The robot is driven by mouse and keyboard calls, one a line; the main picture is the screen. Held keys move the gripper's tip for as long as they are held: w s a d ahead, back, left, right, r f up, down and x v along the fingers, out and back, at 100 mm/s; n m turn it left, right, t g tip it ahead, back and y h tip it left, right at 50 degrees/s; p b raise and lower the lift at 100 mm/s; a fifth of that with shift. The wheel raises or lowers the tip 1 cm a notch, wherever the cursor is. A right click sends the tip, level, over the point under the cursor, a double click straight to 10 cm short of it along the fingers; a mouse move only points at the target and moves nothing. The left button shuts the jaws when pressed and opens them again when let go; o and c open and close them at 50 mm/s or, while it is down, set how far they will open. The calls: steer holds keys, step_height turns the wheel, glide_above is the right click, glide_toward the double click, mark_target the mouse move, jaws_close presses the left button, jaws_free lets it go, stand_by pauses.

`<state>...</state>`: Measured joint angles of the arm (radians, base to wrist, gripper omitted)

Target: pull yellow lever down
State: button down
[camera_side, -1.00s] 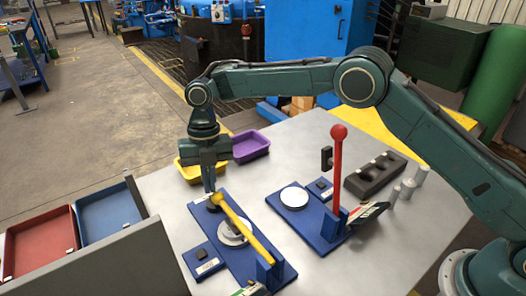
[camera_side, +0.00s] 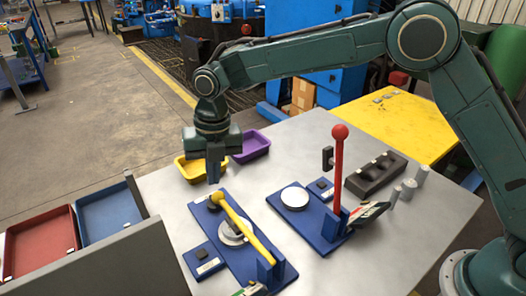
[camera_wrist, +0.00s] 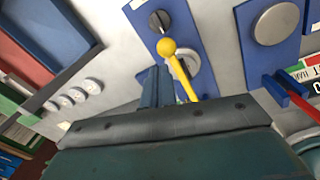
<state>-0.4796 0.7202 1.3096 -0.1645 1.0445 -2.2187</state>
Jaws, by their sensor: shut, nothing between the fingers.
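The yellow lever (camera_side: 241,223) lies low over its blue base plate (camera_side: 218,221) in the side view, slanting from a blue bracket at the front right up to its ball end at the back left. In the wrist view the yellow ball (camera_wrist: 166,47) and rod stand just right of my fingers. A round grey disc sits on the plate beneath the lever, partly covered by it. My gripper (camera_side: 214,180) is shut and empty, pointing down above and behind the lever's ball end, apart from it. My gripper (camera_wrist: 156,88) also shows in the wrist view.
An upright red lever (camera_side: 338,165) stands on a second blue plate to the right. Yellow (camera_side: 186,174) and purple (camera_side: 251,145) trays are behind. A dark block (camera_side: 376,176) lies at the right; red and blue trays are at left.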

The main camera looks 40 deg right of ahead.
steer(key=s+r, duration=0.8)
steer(key=r, duration=0.2)
steer(key=s+a+r, duration=0.1)
steer(key=s+r, duration=0.2)
steer(key=s, duration=1.1)
steer(key=shift+s+r, duration=0.15)
steer(key=shift+r, duration=0.25)
steer(key=d+r+m+t, duration=0.2)
steer(key=d+r+m, duration=0.1)
steer(key=d+m, duration=1.2)
steer(key=s+d+f+m+t, duration=0.1)
steer(key=s+d+m, duration=0.3)
steer(key=d+m, duration=0.3)
steer(key=s+d+f+m+t+h, duration=0.1)
steer(key=s+d+m, duration=0.4)
steer(key=m, duration=0.5)
steer(key=d+f+t, duration=0.1)
steer(key=d, duration=0.1)
steer(key=shift+d+m, duration=0.3)
